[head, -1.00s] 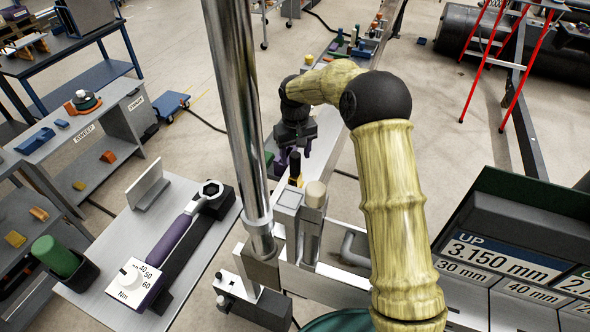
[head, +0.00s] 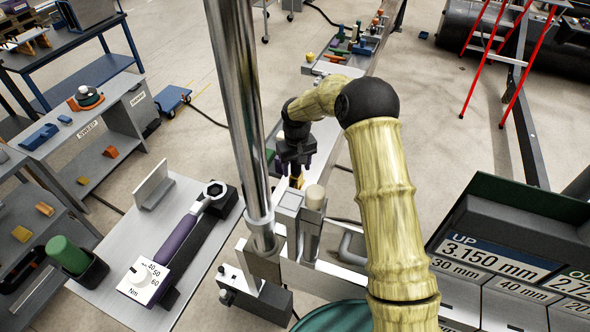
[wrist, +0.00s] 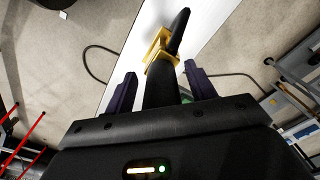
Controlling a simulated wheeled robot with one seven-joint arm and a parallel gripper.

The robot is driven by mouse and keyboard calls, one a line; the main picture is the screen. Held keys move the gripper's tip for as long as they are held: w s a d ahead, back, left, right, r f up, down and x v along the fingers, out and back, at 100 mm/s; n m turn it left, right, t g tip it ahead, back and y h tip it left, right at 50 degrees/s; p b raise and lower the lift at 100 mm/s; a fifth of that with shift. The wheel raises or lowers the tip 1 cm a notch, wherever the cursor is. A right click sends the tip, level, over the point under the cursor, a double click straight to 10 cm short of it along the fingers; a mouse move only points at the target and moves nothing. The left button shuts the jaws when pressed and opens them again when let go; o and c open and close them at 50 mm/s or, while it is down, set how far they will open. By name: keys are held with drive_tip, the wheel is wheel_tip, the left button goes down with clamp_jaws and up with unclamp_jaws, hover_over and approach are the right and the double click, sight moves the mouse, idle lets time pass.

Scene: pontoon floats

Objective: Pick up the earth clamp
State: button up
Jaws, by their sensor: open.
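The earth clamp appears to be the black-handled thing with a yellow bracket (wrist: 160,50) in the wrist view. It stands out from a pale narrow surface, and its black handle runs between my fingers. My gripper (wrist: 161,85) is open, with one dark purple finger on each side of the handle. Gaps show between the handle and both fingers. In the head view my gripper (head: 296,164) is over the clamp, and only a yellow part (head: 296,182) shows below it; the upper part is hidden.
A chrome post (head: 238,110) stands close to the left of my arm. A grey block with a pale knob (head: 314,195) is just in front of the gripper. A bench with a torque wrench (head: 180,240) is at left. Marked bins (head: 500,255) are at right.

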drive_tip(key=shift+s+a, duration=0.1)
drive_tip(key=shift+s, duration=0.05)
clamp_jaws()
drive_tip(key=shift+r, duration=0.15)
drive_tip(key=shift+w+r, duration=0.1)
drive_tip(key=shift+w, duration=0.1)
drive_tip(key=shift+r, duration=0.2)
wheel_tip(320, 180, up, 9)
drive_tip(key=b, duration=0.4)
drive_tip(key=shift+r, duration=0.2)
idle(0.3)
